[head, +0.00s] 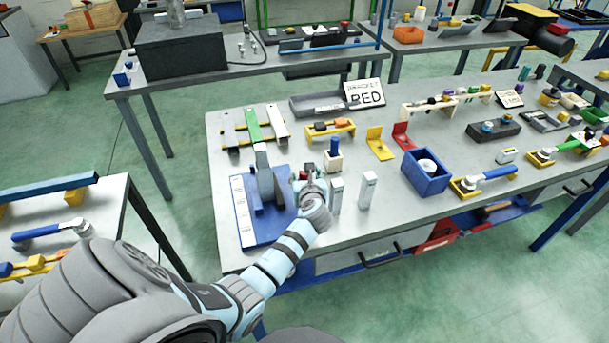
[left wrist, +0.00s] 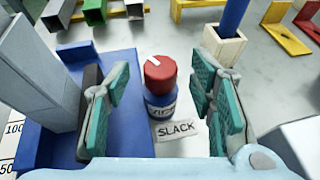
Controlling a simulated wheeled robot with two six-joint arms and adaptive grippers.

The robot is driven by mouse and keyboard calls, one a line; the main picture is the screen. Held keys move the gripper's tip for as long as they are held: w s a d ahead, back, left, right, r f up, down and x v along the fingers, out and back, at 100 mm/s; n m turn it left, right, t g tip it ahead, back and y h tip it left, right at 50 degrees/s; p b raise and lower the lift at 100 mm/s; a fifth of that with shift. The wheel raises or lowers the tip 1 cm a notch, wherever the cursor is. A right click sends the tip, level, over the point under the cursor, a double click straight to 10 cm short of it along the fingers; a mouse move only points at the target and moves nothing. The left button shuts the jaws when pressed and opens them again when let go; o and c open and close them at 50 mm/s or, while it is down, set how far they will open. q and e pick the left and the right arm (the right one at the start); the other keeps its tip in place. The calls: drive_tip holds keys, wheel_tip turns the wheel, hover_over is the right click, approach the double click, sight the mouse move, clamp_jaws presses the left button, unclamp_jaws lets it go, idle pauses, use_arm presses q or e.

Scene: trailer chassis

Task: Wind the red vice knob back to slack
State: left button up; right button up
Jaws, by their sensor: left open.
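The red vice knob (left wrist: 160,74) has a white pointer line on its top and sits on a blue base (left wrist: 162,105). A white label reading "SLACK" (left wrist: 176,130) lies in front of the base. In the left wrist view the pointer line is directed to the upper left, away from the label. My left gripper (left wrist: 160,100) is open, with one teal-padded finger on each side of the knob and visible gaps to both. In the head view my left gripper (head: 310,182) is at the right edge of the blue vice plate (head: 262,230), and the knob is mostly hidden there. My right gripper is not in view.
A grey upright bar (head: 264,178) stands left of the gripper. A wooden block with a blue peg (head: 333,160) stands just behind it. Two pale upright blocks (head: 368,190) stand to the right. A blue bin (head: 427,178) is farther right.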

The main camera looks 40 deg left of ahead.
use_arm(q)
drive_tip(key=x, duration=0.2)
drive_tip(key=shift+w+a+f+b, duration=0.15)
drive_tip(key=shift+w+f+b, duration=0.1)
drive_tip(key=shift+b, duration=0.1)
drive_tip(key=shift+w+a, duration=0.1)
drive_tip(key=shift+w, duration=0.05)
drive_tip(key=shift+r, duration=0.1)
drive_tip(key=shift+c, duration=0.2)
